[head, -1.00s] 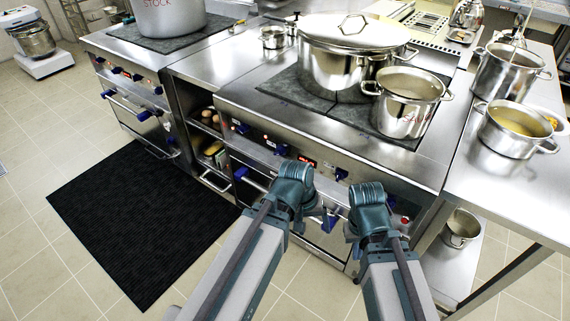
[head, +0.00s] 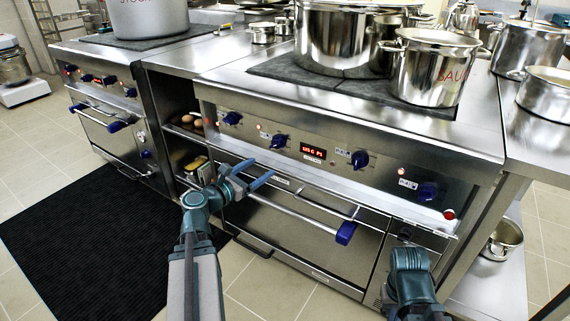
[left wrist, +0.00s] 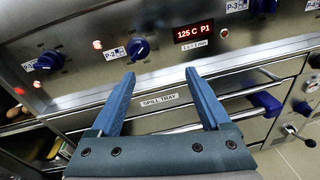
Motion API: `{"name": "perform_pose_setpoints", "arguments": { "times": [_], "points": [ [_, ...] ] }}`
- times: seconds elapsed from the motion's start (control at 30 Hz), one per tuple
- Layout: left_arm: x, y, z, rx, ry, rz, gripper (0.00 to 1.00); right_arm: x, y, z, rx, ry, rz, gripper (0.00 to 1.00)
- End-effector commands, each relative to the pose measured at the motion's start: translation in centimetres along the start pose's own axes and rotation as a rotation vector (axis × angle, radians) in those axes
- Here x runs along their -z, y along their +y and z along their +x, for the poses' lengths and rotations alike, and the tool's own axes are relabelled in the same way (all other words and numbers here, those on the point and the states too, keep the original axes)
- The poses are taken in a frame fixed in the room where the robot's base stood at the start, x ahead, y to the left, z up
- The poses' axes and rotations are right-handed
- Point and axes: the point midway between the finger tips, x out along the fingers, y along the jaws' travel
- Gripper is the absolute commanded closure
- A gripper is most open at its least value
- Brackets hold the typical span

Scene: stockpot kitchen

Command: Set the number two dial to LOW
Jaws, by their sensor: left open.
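The number two dial (head: 279,142) is a blue knob on the steel front panel, left of the red display. In the left wrist view the dial (left wrist: 138,48) sits beside a P-2 label, just beyond the fingertips. The display there reads 125 C P1. My left gripper (head: 262,168) is open and empty, in front of the panel and below the dial, not touching it. In the left wrist view its two blue fingers (left wrist: 158,78) are spread apart. Of my right arm only the wrist links show at the lower right; its fingers are not visible.
Other blue dials sit left (head: 232,118) and right (head: 360,159) of it. Below are the spill tray front and an oven handle (head: 300,213). Pots, including a large stockpot (head: 335,40), stand on the hob above. A black mat (head: 80,235) lies on the floor.

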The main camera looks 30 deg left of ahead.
Motion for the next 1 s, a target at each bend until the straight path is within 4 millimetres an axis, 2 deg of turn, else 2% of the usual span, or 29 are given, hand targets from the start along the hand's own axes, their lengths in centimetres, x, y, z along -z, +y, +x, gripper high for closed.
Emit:
{"name": "perform_pose_setpoints", "arguments": {
  "times": [0.03, 0.17, 0.33, 0.47, 0.57, 1.0],
  "points": [
    [1.2, 1.2, -0.7, -0.038, -0.019, -0.047, 0.2, 0.1, -0.1, 1.5, 0.0, 0.0, 0.0, 1.0],
    [1.5, 3.2, -1.7, -0.094, -0.055, -0.129, 0.2, 0.1, -0.2, 2.2, 0.0, 0.0, -0.001, 1.0],
    [1.2, 3.7, -2.0, -0.107, -0.066, -0.153, 0.2, 0.1, -0.2, 2.2, 0.0, 0.0, -0.001, 1.0],
    [1.2, 3.8, -1.2, -0.105, -0.066, -0.151, 0.2, 0.1, -0.2, 2.1, 0.0, 0.0, -0.001, 1.0],
    [1.1, 4.0, 0.2, -0.102, -0.065, -0.15, 0.2, 0.1, -0.2, 2.1, 0.0, 0.0, -0.001, 1.0],
    [0.7, 4.8, 8.8, -0.101, -0.065, -0.148, 0.2, 0.1, -0.2, 2.1, 0.0, 0.0, -0.001, 1.0]
  ]
}}
